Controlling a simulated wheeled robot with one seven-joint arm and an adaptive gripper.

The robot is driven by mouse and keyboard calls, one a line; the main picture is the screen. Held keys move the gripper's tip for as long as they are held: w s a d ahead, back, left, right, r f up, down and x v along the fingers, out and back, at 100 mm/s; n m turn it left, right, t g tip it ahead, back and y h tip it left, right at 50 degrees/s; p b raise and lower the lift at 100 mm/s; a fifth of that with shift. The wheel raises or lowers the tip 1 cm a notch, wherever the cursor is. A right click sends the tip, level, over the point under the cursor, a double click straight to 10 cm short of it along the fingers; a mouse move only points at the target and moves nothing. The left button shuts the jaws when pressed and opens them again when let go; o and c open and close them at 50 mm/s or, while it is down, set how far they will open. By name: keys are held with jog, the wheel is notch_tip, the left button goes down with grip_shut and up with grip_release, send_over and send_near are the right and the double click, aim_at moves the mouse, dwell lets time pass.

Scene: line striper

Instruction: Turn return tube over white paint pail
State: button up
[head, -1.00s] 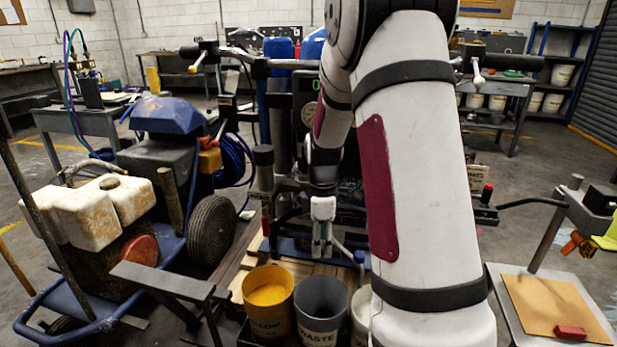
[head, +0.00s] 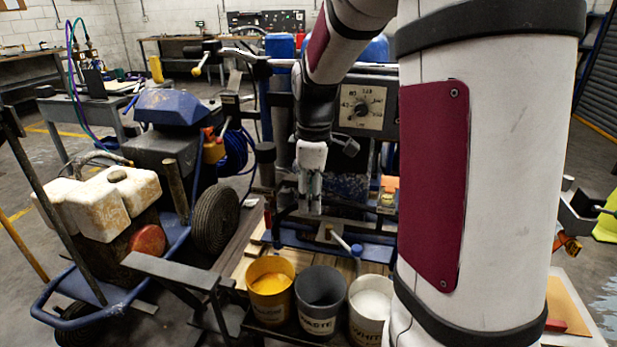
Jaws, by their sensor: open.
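The white paint pail (head: 362,326) stands at the right end of a row of pails and is partly hidden by my arm. The grey waste pail (head: 318,322) is beside it, and the yellow paint pail (head: 268,303) is at the left. A short pale bar with a blue end (head: 341,240) shows behind the pails; it may be the return tube or its handle, but I cannot tell for sure. My gripper (head: 311,208) points down, open and empty, above and left of this bar and apart from it.
The striper's frame and a dial panel (head: 362,107) stand behind my gripper. A blue cart with a white tank (head: 100,203) is at the left, with a grey bar (head: 170,270) reaching toward the pails. My arm blocks the right side.

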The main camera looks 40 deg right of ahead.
jog(key=s+a+r+m+p, duration=0.1)
jog(key=s+a+r+p, duration=0.1)
jog(key=r, duration=0.3)
jog(key=shift+s+a, duration=0.4)
jog(key=shift+a, duration=0.3)
